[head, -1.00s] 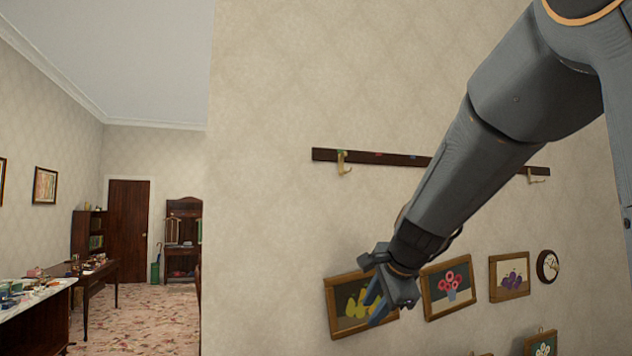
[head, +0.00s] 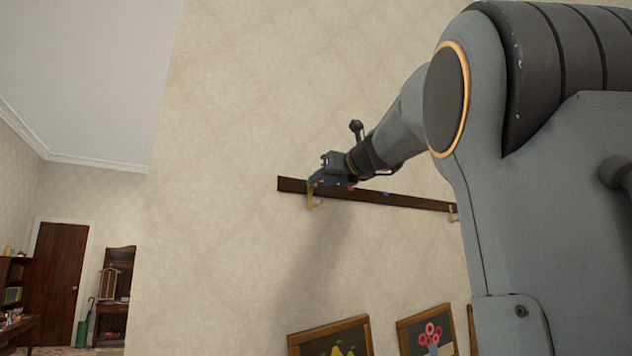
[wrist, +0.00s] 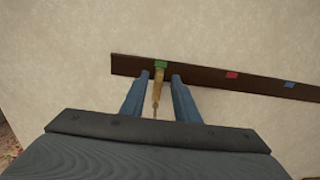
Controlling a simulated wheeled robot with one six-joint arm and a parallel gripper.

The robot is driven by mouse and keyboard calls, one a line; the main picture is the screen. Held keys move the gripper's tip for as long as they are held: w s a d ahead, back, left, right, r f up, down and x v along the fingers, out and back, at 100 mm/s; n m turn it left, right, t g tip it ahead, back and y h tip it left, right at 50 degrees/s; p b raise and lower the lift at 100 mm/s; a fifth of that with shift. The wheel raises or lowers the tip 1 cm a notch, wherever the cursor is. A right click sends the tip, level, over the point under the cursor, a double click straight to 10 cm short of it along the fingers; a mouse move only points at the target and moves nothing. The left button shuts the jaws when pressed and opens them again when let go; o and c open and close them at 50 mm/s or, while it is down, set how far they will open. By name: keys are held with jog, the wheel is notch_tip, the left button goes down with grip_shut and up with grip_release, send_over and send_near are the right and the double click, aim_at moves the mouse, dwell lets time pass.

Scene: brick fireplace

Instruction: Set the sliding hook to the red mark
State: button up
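The sliding hook (wrist: 157,88) is brass and sits at the left part of a dark wall rail (wrist: 205,76), just below a green mark (wrist: 160,64). It also shows in the head view (head: 314,201), partly behind my gripper (head: 317,179). In the wrist view my gripper (wrist: 160,77) has its two blue fingers apart, one on each side of the hook. Gaps show between the hook and both fingers. The red mark (wrist: 231,75) is on the rail to the right of the hook, and it shows in the head view (head: 350,188) too.
A blue mark (wrist: 289,84) lies farther right on the rail. A second brass hook (head: 453,212) hangs near the rail's right end. Framed pictures (head: 332,338) hang on the wall well below. The wall around the rail is bare.

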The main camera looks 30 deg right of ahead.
jog(key=shift+w+a+p, duration=0.1)
jog(key=shift+w+p, duration=0.35)
jog(key=shift+w, duration=1.3)
grip_shut()
